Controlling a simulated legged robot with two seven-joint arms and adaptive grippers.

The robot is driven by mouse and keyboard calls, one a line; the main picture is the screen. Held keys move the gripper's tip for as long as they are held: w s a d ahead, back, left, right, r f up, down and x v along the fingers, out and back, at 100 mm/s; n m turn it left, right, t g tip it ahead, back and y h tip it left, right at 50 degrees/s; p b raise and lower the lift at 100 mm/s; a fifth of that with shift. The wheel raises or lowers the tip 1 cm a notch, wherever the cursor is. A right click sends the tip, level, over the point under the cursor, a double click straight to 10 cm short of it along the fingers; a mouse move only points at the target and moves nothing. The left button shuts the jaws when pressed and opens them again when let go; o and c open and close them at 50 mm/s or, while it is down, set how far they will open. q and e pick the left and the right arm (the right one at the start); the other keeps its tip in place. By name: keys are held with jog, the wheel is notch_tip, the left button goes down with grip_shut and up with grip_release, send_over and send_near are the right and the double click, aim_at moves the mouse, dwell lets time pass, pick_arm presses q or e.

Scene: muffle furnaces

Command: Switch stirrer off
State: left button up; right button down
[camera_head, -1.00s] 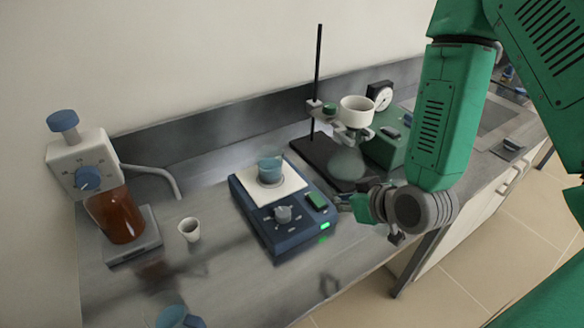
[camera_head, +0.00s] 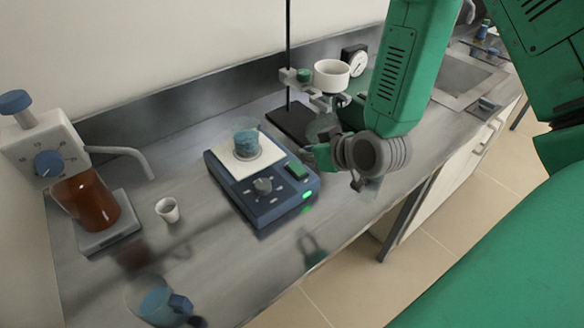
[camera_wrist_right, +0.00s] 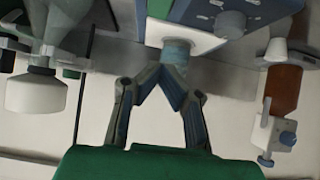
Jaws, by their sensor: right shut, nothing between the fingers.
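The stirrer (camera_head: 258,215) is a dark blue box on the bench with a white top plate, a grey knob (camera_head: 263,186) and a green switch (camera_head: 297,170). A green light (camera_head: 308,195) glows on its front. A beaker of blue liquid (camera_head: 246,142) stands on the plate. My right gripper (camera_head: 309,153) is shut and empty, just behind and right of the green switch, apparently above it; contact cannot be told. In the right wrist view its fingertips (camera_wrist_right: 159,70) meet in front of the beaker (camera_wrist_right: 176,50), and the stirrer (camera_wrist_right: 262,10) shows upside down. My left gripper is not in view.
A stand with a white funnel (camera_head: 331,74) is behind my right gripper. A dispenser with a brown bottle (camera_head: 88,203) stands at left, a small white cup (camera_head: 167,209) beside it. A glass vessel (camera_head: 158,300) is at the front. The bench (camera_head: 225,265) before the stirrer is clear.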

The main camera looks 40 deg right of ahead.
send_over(297, 168)
jog(key=f, duration=0.2)
jog(key=d+f, duration=0.1)
jog(key=f, duration=0.1)
jog(key=shift+s+p, duration=0.1)
jog(key=shift+p, duration=0.2)
jog(key=f, duration=0.3)
jog(key=shift+a, duration=0.2)
jog(key=shift+a+f, duration=0.1)
jog(key=shift+a, duration=0.75)
jog(key=shift+d+f, duration=0.1)
jog(key=shift+d, duration=0.35)
jog(key=shift+w+d+f, duration=0.2)
jog(key=shift+d+f, duration=0.05)
jog(key=shift+s+d, duration=0.1)
jog(key=shift+d, duration=0.15)
jog(key=shift+s+a, duration=0.3)
jog(key=shift+a, duration=0.15)
jog(key=shift+s+a, duration=0.1)
jog(key=shift+s, duration=0.5)
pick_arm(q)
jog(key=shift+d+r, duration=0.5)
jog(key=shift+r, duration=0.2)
pick_arm(e)
jog(key=shift+f, duration=0.1)
jog(key=shift+d, duration=0.2)
